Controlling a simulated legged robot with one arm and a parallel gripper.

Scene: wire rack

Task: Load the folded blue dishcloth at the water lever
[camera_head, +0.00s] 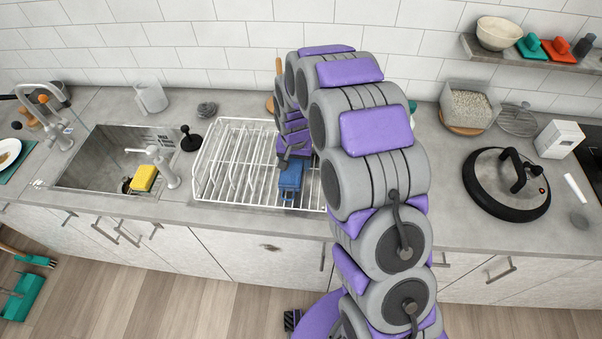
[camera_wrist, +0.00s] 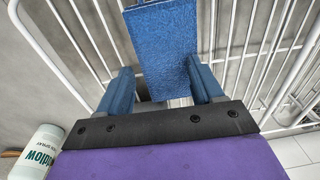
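The folded blue dishcloth (camera_head: 290,179) is in the white wire rack (camera_head: 213,160), directly below my gripper (camera_head: 296,150). In the wrist view the dishcloth (camera_wrist: 162,42) lies ahead of and between my two blue fingers (camera_wrist: 162,85). The fingers are spread apart. A narrow gap shows on the dishcloth's left side, and its right edge is close to or touching the right finger. The sink (camera_head: 92,160) is left of the rack. Which part is the water lever is unclear.
A yellow sponge (camera_head: 144,177) is at the sink's front. A black-handled plug (camera_head: 190,140) stands between sink and rack. Rack wires surround the dishcloth. A black-rimmed lid (camera_head: 507,183) is at the right. A labelled bottle (camera_wrist: 38,153) shows lower left in the wrist view.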

